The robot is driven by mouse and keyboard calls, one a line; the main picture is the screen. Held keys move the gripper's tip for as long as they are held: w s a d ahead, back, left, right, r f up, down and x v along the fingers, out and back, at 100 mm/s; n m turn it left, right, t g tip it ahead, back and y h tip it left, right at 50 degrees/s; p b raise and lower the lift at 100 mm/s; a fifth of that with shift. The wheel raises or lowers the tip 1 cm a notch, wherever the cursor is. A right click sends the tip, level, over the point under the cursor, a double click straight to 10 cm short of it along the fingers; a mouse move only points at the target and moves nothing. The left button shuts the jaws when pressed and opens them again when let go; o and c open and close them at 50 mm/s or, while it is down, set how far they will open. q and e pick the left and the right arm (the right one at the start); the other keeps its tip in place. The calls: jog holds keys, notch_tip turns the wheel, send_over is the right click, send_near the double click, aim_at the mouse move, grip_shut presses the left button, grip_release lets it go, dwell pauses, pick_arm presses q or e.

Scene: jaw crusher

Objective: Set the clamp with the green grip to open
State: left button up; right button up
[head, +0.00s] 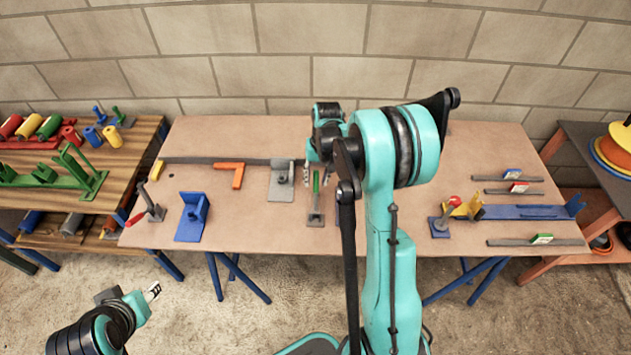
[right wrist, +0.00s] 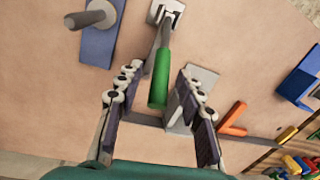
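The clamp with the green grip (head: 316,183) stands near the middle of the table in the head view, its grey base (head: 315,218) towards the front. In the right wrist view its green grip (right wrist: 160,80) points towards the camera, with the metal lever and base at the top. My right gripper (right wrist: 158,76) is open, one finger on each side of the grip, with gaps on both sides and no visible contact. In the head view my right gripper (head: 317,174) is partly hidden by my arm. My left gripper (head: 152,291) is low at left, away from the table, too small to judge.
A red-handled clamp (head: 149,208), blue bracket (head: 192,217) and orange angle piece (head: 231,172) lie left on the table (head: 255,225). A grey plate (head: 281,186) is close beside the green-grip clamp. A blue plate with a peg (right wrist: 97,40) flanks its other side. A blue fixture (head: 525,212) lies right.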

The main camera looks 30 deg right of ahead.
jog(key=shift+f, duration=0.4)
grip_shut()
